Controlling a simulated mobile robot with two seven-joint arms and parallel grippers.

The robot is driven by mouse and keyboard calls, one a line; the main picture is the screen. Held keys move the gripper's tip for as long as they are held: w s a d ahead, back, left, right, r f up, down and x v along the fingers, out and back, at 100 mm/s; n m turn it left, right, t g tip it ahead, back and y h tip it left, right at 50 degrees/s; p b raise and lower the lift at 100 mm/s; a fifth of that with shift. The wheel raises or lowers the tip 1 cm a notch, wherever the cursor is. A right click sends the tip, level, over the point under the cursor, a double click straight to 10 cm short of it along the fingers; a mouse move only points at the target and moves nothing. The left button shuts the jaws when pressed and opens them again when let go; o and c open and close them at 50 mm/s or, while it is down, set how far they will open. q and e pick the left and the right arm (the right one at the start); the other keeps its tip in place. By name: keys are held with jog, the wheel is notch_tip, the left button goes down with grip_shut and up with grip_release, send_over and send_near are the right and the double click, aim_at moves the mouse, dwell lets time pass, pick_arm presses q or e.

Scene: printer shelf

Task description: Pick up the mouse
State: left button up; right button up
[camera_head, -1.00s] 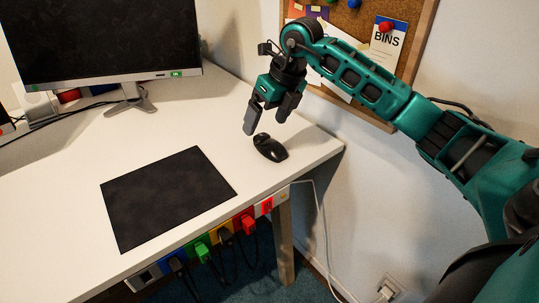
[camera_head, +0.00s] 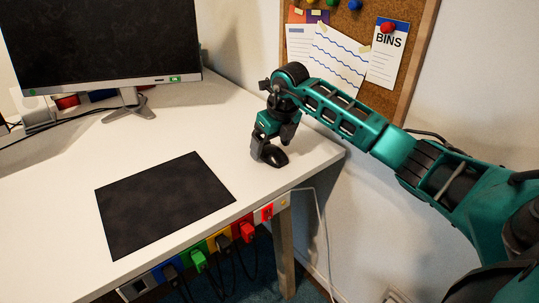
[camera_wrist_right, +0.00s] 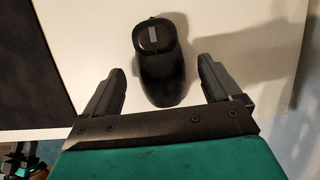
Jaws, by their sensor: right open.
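The black mouse (camera_head: 274,157) lies on the white desk near its right corner, partly hidden by my right gripper in the head view. In the right wrist view the mouse (camera_wrist_right: 160,62) shows between and beyond the fingers, its near end closest to the jaw base. My right gripper (camera_head: 270,150) is low over the mouse. Its fingers (camera_wrist_right: 160,85) are open, one on each side of the mouse, with a gap on both sides. I cannot tell how far above the desk the fingertips are.
A black mouse pad (camera_head: 165,203) lies left of the mouse on the desk (camera_head: 215,110). A monitor (camera_head: 100,45) stands at the back left. A pinboard (camera_head: 355,50) hangs on the wall behind my right arm. Several coloured plugs sit along the desk's front edge.

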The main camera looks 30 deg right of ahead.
jog(key=shift+w+f, duration=0.2)
jog(key=shift+f, duration=0.4)
jog(key=c, duration=1.2)
